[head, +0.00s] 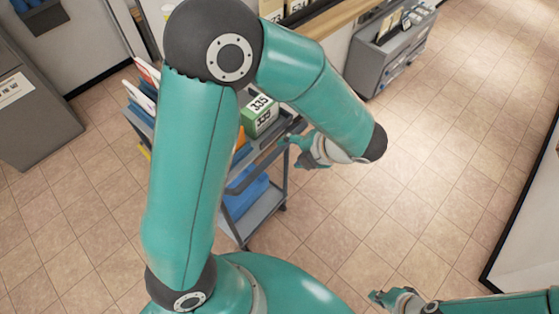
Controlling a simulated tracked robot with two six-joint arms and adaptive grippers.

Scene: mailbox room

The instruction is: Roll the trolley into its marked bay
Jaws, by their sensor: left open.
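The grey trolley (262,208) stands upright left of the picture's middle, partly hidden behind my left arm. Its upper tray carries a green and white box marked 335 (259,116), and a blue item (246,198) sits on its lower shelf. My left gripper (294,152) is open at the trolley's right end, by the upper rail; I cannot tell whether it touches the rail. My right gripper (376,297) is low at the bottom edge, apart from the trolley, and its finger gap is unclear. I see no clear floor marking of a bay.
A grey cabinet (35,110) stands at the left. A grey unit with compartments (388,52) stands at the back, beside a wooden-edged counter (335,22). A dark-edged wall (535,215) borders the right. Tiled floor (450,130) between is clear.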

